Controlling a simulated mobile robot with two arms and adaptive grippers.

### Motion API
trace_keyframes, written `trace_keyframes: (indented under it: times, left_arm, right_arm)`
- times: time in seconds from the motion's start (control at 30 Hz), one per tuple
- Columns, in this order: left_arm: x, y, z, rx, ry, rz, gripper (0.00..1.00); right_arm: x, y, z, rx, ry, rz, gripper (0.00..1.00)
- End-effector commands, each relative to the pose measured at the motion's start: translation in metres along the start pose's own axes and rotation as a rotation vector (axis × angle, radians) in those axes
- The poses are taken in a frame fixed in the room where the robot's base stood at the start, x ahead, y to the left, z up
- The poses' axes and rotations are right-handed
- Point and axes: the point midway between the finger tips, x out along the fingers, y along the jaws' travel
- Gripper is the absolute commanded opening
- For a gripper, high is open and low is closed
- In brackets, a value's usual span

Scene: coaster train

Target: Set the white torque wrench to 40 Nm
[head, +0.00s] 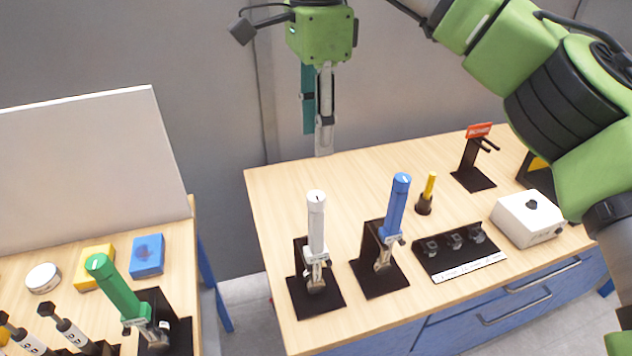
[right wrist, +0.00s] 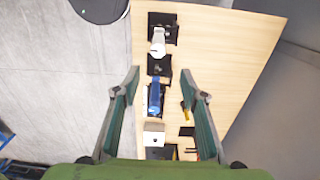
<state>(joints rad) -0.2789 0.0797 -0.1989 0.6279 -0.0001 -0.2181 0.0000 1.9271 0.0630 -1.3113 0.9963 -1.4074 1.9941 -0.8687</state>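The white torque wrench (head: 316,228) stands upright in a black stand (head: 316,298) near the left end of the wooden table. It also shows in the right wrist view (right wrist: 158,42). Its scale is too small to read. My right gripper (head: 316,143) hangs in the air, pointing down, above and behind the white wrench in the head view. In the right wrist view its two fingers are wide apart with nothing between them (right wrist: 160,72). The gripper is clear of the wrench. My left gripper is not in view.
A blue wrench (head: 394,218) stands just right of the white one. A green wrench (head: 118,288) stands on the left table.

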Motion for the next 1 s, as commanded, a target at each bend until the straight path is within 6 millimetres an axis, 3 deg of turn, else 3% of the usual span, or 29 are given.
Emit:
trace_keyframes:
  times: [0.2, 0.3, 0.5, 0.7, 1.0]
  left_arm:
    - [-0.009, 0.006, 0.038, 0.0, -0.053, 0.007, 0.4]
    - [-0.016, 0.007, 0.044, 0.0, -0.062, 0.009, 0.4]
    - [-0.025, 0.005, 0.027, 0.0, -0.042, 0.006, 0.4]
    - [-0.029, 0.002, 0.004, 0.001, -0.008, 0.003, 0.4]
    - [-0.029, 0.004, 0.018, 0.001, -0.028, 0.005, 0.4]
  right_arm:
    - [0.044, 0.001, 0.0, -0.004, -0.002, 0.004, 0.39]
    - [0.065, 0.001, 0.0, -0.003, -0.002, 0.004, 0.39]
    - [0.1, 0.001, 0.001, -0.002, -0.003, 0.003, 0.39]
    - [0.119, 0.0, 0.001, -0.001, -0.003, 0.0, 0.39]
    - [0.124, 0.0, 0.001, -0.001, -0.002, -0.001, 0.39]
